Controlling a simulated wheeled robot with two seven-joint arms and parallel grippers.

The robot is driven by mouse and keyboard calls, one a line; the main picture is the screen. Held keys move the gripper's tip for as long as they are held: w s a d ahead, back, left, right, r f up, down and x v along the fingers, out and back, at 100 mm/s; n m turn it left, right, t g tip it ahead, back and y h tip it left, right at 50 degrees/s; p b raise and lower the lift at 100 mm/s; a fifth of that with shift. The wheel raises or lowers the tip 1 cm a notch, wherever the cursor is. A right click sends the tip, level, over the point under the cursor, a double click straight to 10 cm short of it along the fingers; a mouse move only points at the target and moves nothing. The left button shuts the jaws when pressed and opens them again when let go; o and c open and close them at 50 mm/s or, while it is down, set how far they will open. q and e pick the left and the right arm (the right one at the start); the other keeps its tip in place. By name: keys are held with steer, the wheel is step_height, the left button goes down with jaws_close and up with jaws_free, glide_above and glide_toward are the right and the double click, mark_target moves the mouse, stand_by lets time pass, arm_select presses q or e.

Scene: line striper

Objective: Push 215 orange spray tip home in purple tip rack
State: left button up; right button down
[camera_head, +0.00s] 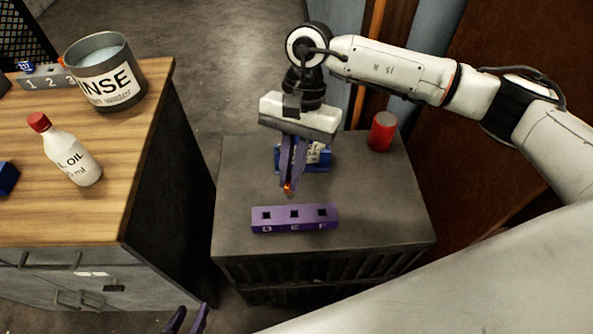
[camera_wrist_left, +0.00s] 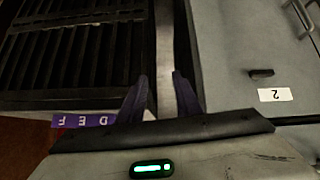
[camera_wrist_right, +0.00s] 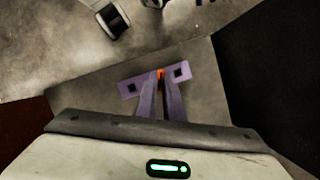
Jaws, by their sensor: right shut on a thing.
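The purple tip rack (camera_head: 295,219) lies on the grey cabinet top, with three square holes over the letters D, E and F. My right gripper (camera_head: 289,188) is shut on the orange spray tip (camera_head: 288,187) and holds it behind the rack, above the cabinet top. In the right wrist view the orange tip (camera_wrist_right: 160,73) shows between the fingertips, in front of the rack's middle; the outer two holes show empty. My left gripper (camera_head: 187,318) is open and empty at the bottom edge, low beside the cabinet. The left wrist view shows the rack's lettered face (camera_wrist_left: 85,121).
A blue holder with a white label (camera_head: 318,157) stands behind my right gripper. A red can (camera_head: 382,131) stands at the cabinet's back right. The wooden bench at left holds a rinse bucket (camera_head: 106,75), an oil bottle (camera_head: 68,152) and a grey numbered rack (camera_head: 47,78).

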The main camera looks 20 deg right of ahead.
steer(key=shift+m, duration=0.4)
steer(key=f+b, duration=0.1)
steer(key=f, duration=0.1)
steer(key=f+b, duration=0.1)
steer(key=f, duration=0.2)
steer(key=d+f, duration=0.1)
steer(key=f, duration=0.1)
steer(key=shift+w+f+b, duration=0.1)
steer(key=shift+f+b, duration=0.1)
steer(key=shift+b, duration=0.2)
arm_select(q)
steer(key=shift+x, duration=0.75)
steer(key=shift+s+d, duration=0.1)
steer(key=shift+f, duration=0.25)
steer(key=shift+s+f+b, duration=0.15)
steer(key=shift+f+b, duration=0.15)
arm_select(e)
steer(key=shift+f, duration=0.15)
